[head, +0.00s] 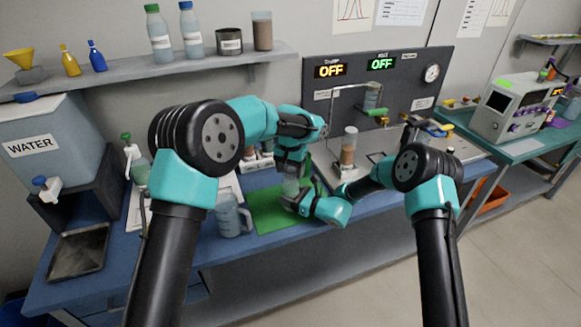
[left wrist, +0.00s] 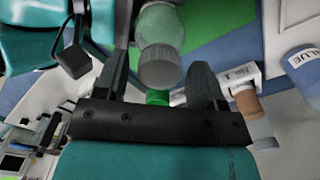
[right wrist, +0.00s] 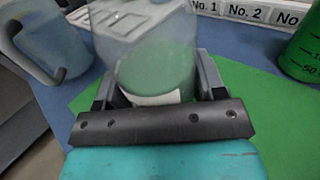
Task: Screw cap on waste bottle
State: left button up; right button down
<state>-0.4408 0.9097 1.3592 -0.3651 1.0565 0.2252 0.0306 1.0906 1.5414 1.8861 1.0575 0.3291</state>
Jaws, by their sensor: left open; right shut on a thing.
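A clear bottle (head: 290,187) stands over the green mat. In the right wrist view the bottle (right wrist: 150,55) sits between the fingers of my right gripper (right wrist: 157,88), which is shut on it; a white label (right wrist: 158,98) shows low on it. My left gripper (left wrist: 160,78) is open, pointing down above the bottle. The bottle's grey ribbed top (left wrist: 160,66) shows between its fingers, apart from both. A small green piece (left wrist: 158,97) shows between the fingers too; I cannot tell whether it is a cap.
The green mat (head: 263,212) lies on the blue bench. A clear jug (head: 230,216) stands left of it. A green-capped bottle (head: 140,168) stands near the water tank (head: 50,140). Vials in a numbered rack (right wrist: 240,12) are behind the bottle. A panel machine (head: 345,100) stands right.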

pick_arm(q)
jog(key=c, duration=1)
jog(key=shift+c, duration=0.2)
jog(key=o, duration=1.1)
jog(key=shift+r, duration=0.1)
notch_tip(320, 180, up, 12)
jog(key=shift+f, duration=0.1)
